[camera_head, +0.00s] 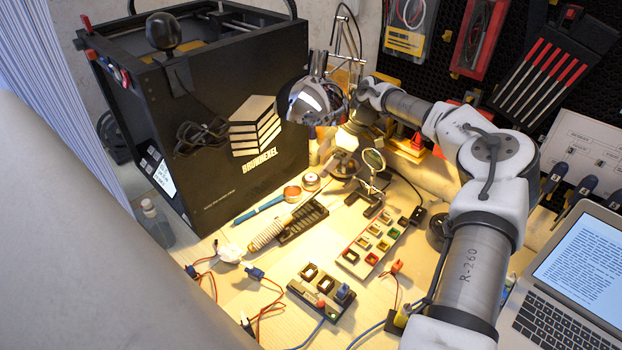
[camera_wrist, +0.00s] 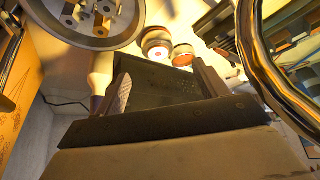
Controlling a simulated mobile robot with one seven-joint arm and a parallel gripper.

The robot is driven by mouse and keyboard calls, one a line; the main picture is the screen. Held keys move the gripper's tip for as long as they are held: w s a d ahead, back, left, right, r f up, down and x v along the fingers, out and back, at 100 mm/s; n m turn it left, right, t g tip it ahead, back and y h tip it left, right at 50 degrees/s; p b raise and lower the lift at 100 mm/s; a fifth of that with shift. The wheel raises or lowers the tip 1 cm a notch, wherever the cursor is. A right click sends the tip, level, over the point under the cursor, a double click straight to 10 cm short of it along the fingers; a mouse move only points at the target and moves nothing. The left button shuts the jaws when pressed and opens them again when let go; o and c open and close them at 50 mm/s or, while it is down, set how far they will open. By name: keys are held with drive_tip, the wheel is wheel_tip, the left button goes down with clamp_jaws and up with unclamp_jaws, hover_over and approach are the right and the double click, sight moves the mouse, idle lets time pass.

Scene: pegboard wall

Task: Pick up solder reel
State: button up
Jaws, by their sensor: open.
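Two small round reels sit close together on the wooden bench. In the head view, one is copper-coloured (camera_head: 292,194) and the other is pale with a reddish middle (camera_head: 311,182). They also show beyond my fingers in the wrist view, one at upper centre (camera_wrist: 157,43) and one just right of it (camera_wrist: 183,56). I cannot tell for sure which is the solder reel. My gripper (camera_wrist: 166,82) is open and empty, with the reels ahead of it and apart from it. In the head view it is behind and below the lamp, partly hidden.
A chrome lamp (camera_head: 311,101) hangs close to my gripper. A magnifier (camera_head: 373,160) stands beside it; a large ring (camera_wrist: 262,62) fills the wrist view's right. A soldering iron stand (camera_head: 302,222), a big black box (camera_head: 235,125) and a laptop (camera_head: 570,285) surround the bench.

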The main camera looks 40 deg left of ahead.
sight(312, 177)
drive_tip(key=p+x, duration=0.2)
drive_tip(key=x, duration=0.5)
drive_tip(key=shift+w+f, duration=0.1)
drive_tip(key=shift+f, duration=0.25)
drive_tip(key=c, duration=1.2)
drive_tip(key=shift+r, duration=0.1)
